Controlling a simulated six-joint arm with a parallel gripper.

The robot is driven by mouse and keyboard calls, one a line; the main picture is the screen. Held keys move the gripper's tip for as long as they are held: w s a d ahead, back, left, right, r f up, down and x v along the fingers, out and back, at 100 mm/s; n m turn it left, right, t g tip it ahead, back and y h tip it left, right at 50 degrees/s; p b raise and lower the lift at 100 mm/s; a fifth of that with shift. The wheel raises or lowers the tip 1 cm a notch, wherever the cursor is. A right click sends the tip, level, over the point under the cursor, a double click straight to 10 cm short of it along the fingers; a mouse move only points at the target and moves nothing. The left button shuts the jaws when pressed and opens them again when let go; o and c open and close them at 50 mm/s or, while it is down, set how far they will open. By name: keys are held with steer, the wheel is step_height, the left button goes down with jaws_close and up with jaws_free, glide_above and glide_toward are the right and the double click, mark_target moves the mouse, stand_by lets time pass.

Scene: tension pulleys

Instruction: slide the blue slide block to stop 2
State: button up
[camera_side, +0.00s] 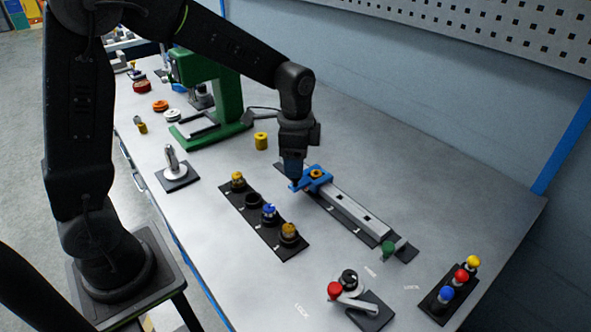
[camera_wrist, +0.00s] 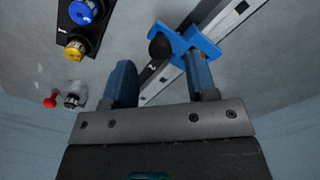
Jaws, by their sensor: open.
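The blue slide block (camera_side: 318,174) sits near the upper-left end of a pale grey rail (camera_side: 358,208) in the side view. An arm of the block reaches left, under my gripper (camera_side: 292,181). In the wrist view, the blue slide block (camera_wrist: 205,42) straddles the rail, with a dark round knob (camera_wrist: 160,47) at its left side. My gripper (camera_wrist: 160,62) is open, its two blue fingers either side of and slightly short of the knob. Contact cannot be told. A white mark, perhaps a 2, shows on the dark strip beside the rail (camera_wrist: 151,68).
A dark plate (camera_side: 262,225) with several coloured pulleys lies left of the rail. A yellow cylinder (camera_side: 261,140) and a green press (camera_side: 222,100) stand behind. A red-knobbed lever (camera_side: 335,290) is in front.

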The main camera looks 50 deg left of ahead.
mark_target(309, 175)
steer(key=shift+f, duration=1.55)
jaws_close()
